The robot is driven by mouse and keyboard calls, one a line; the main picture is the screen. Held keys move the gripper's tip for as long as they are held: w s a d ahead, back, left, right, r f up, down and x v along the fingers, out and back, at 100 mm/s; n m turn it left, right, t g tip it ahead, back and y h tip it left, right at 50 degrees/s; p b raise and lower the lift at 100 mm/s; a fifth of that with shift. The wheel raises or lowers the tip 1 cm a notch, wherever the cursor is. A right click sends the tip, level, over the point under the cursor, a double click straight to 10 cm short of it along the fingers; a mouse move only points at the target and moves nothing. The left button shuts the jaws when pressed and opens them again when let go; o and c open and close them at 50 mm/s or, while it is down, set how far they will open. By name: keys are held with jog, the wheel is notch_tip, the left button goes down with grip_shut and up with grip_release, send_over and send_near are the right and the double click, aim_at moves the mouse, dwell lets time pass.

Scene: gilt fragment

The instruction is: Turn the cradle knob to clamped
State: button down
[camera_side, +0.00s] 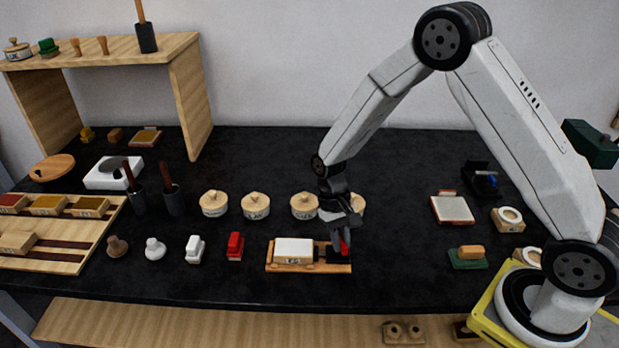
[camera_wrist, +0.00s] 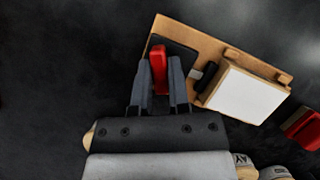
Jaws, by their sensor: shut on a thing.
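The cradle (camera_side: 310,268) is a wooden base on the dark bench, with a white-topped block (camera_side: 293,250) lying in it. In the wrist view the cradle (camera_wrist: 233,55) is at upper right, with the white block (camera_wrist: 247,95) on it. The red knob (camera_side: 344,247) stands on a black plate at the cradle's right end; it also shows in the wrist view (camera_wrist: 158,62). My gripper (camera_side: 340,238) is above that end, pointing down. In the wrist view my gripper (camera_wrist: 160,82) has its fingers on both sides of the knob, shut on it. The knob's setting marks cannot be read.
A red-topped item (camera_side: 235,246) and a white one (camera_side: 195,248) stand left of the cradle. Several round lidded pots (camera_side: 256,205) stand in a row behind. A green-based block (camera_side: 467,256) lies to the right. The bench between it and the cradle is clear.

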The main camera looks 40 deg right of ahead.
jog(key=n+h, duration=0.1)
jog(key=n, duration=0.2)
jog(key=n+h, duration=0.1)
jog(key=n, duration=0.2)
jog(key=shift+a+h, duration=0.15)
jog(key=shift+h, duration=0.15)
jog(key=n+h, duration=0.1)
jog(key=n, duration=0.2)
jog(key=n+t, duration=0.1)
jog(key=n, duration=0.2)
jog(key=shift+h, duration=0.4)
jog(key=c, duration=0.6)
grip_release()
jog(key=shift+a+r, duration=0.1)
jog(key=v, duration=0.7)
jog(key=shift+a+r, duration=0.15)
jog(key=shift+r, duration=0.1)
